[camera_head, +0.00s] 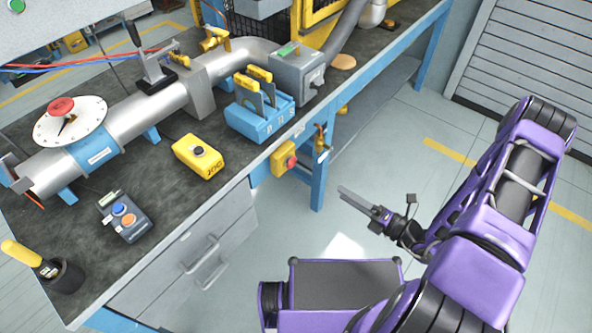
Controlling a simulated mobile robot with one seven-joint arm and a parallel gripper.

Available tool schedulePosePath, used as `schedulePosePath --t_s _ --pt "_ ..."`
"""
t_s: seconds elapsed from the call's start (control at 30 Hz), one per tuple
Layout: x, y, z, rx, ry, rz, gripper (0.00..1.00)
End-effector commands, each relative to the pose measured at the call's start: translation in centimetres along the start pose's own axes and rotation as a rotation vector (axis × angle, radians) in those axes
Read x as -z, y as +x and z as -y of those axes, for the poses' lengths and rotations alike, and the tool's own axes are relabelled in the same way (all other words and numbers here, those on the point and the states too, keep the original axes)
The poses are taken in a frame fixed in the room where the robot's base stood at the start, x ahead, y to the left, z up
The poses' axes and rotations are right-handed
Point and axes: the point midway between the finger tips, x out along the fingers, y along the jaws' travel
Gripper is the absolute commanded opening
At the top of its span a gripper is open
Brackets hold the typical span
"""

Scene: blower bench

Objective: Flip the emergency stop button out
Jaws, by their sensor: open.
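A yellow box with a red button (291,162), which looks like the emergency stop, is fixed to the front edge of the bench, below the blue switch block. The button faces right, toward the open floor; whether it is pressed in or out is too small to tell. My gripper (343,194) is open and empty, in the air to the right of and a little below the button in the picture. Its fingers point left toward the bench and touch nothing. Nothing hides the button.
A brass valve (321,143) sits close right of the red button. Floor at right is clear.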

Motion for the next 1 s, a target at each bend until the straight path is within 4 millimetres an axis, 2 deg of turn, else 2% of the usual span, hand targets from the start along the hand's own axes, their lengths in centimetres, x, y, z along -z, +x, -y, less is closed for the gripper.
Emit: schedulePosePath --t_s 0.17,0.7,0.83,1.0 --pt "0.1 2.4 -0.1 -0.004 -0.001 -0.004 0.76" --pt "0.2 13.8 0.0 -0.002 -0.005 -0.008 0.76" --pt "0.2 15.7 0.0 -0.001 -0.005 -0.007 0.76" --pt "0.2 16.9 0.0 0.000 -0.005 -0.006 0.76"
